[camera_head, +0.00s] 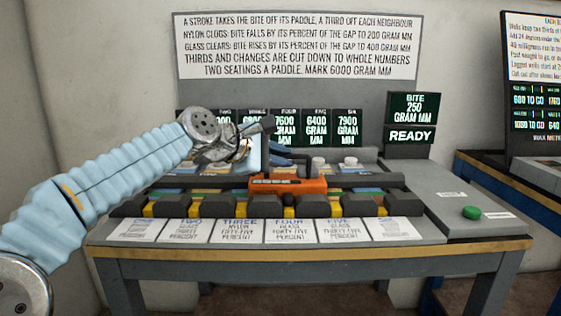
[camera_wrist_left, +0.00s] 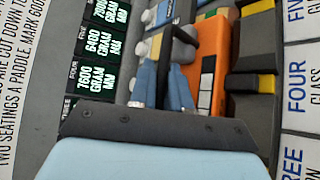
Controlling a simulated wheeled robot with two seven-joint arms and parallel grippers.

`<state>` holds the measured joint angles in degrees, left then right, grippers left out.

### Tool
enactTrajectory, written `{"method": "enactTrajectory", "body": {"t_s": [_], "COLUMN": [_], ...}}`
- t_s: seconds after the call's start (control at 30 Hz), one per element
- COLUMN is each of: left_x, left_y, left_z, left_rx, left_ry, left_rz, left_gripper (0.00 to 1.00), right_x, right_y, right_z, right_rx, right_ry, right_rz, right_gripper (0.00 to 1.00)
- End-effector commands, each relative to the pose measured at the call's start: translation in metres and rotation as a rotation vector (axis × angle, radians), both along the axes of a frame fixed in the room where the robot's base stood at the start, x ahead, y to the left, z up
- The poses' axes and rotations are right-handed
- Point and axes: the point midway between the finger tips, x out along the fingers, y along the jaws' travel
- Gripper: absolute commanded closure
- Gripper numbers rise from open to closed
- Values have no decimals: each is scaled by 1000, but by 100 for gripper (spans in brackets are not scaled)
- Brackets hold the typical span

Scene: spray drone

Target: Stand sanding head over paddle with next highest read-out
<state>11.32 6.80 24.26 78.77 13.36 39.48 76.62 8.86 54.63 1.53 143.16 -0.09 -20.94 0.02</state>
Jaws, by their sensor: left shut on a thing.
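The orange sanding head (camera_head: 288,186) is at the middle of the bench, in line with the card marked four (camera_head: 290,230). My left gripper (camera_head: 262,152) is shut on its black handle, which also shows in the left wrist view (camera_wrist_left: 181,32) between the blue fingers (camera_wrist_left: 162,88). Whether the head rests on a paddle or hangs just above is hard to tell. Read-out four (camera_head: 284,128) shows 7600, five (camera_head: 316,128) appears to show 6400 and six (camera_head: 347,128) 7900. My arm covers the lower read-outs. My right gripper is out of view.
A row of dark paddle ends (camera_head: 313,206) with yellow between them runs along the front. The bite display (camera_head: 409,107) reads 250 above a READY sign (camera_head: 410,136). A green button (camera_head: 471,212) is on the right panel. A rule sign (camera_head: 297,45) hangs behind.

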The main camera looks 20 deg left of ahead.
Motion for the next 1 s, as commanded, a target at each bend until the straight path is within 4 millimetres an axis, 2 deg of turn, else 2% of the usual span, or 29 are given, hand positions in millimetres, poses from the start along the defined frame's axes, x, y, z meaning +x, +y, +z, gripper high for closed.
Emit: {"method": "enactTrajectory", "body": {"t_s": [0.13,0.17,0.3,0.33,0.67,0.77,1.0], "left_x": [0,0,0,0,-3,-13,-55], "left_y": [-1,0,0,0,2,9,37], "left_z": [2,0,0,0,2,7,28], "left_rx": [1,1,1,1,2,3,3], "left_ry": [-2,1,1,1,0,-1,-1], "left_rz": [-1,-1,-1,-1,0,1,2], "left_gripper": [100,82,60,58,58,58,58], "right_x": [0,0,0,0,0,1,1], "right_y": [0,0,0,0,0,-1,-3], "right_z": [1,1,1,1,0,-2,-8], "right_rx": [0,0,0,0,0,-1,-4], "right_ry": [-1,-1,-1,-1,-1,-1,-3], "right_rz": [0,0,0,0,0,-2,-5], "right_gripper": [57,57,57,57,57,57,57]}}
